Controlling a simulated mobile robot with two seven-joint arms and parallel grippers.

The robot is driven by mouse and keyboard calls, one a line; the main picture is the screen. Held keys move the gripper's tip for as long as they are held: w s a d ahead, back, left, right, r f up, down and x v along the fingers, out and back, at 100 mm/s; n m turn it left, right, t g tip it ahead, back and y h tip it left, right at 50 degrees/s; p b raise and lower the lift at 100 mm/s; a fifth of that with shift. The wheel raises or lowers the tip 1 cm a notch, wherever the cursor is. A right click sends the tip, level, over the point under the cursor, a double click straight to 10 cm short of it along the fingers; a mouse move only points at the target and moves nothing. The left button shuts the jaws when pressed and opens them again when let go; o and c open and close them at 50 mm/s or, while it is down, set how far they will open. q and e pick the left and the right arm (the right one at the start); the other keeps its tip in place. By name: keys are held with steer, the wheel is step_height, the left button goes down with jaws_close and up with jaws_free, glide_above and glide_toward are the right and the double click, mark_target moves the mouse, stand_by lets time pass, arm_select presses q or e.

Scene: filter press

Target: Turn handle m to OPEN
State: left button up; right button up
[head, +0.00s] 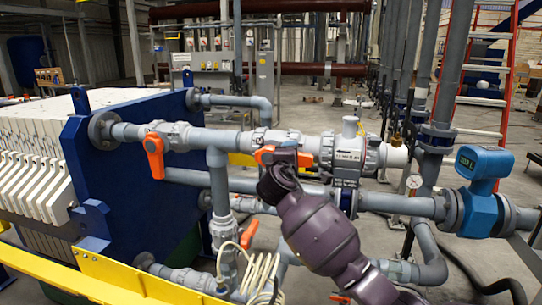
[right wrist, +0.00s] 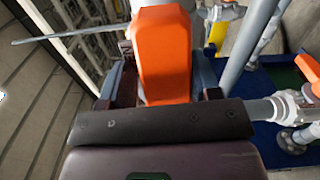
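An orange valve handle (head: 268,155) sits on the upper grey pipe in the head view, left of a white valve body (head: 348,152) with a small label. My right gripper (head: 284,158) is at this handle and hides part of it. In the right wrist view, the orange handle (right wrist: 166,55) stands between the two fingers of my right gripper (right wrist: 166,85), with no clear gap on either side. Whether the fingers press on it cannot be told. I cannot read a letter m on any handle. My left gripper is not in view.
Other orange handles are on the left pipe (head: 153,155) and a lower vertical pipe (head: 249,234). A blue press plate (head: 135,190) stands left, with a yellow rail (head: 130,285) in front. A blue flow meter (head: 482,190) is at right. Pipes crowd around my right arm.

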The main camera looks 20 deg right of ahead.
steer(key=o, duration=0.3)
steer(key=shift+r, duration=0.2)
steer(key=shift+f, duration=0.15)
steer(key=shift+s, duration=0.1)
steer(key=v, duration=0.7)
steer(key=shift+f, duration=0.1)
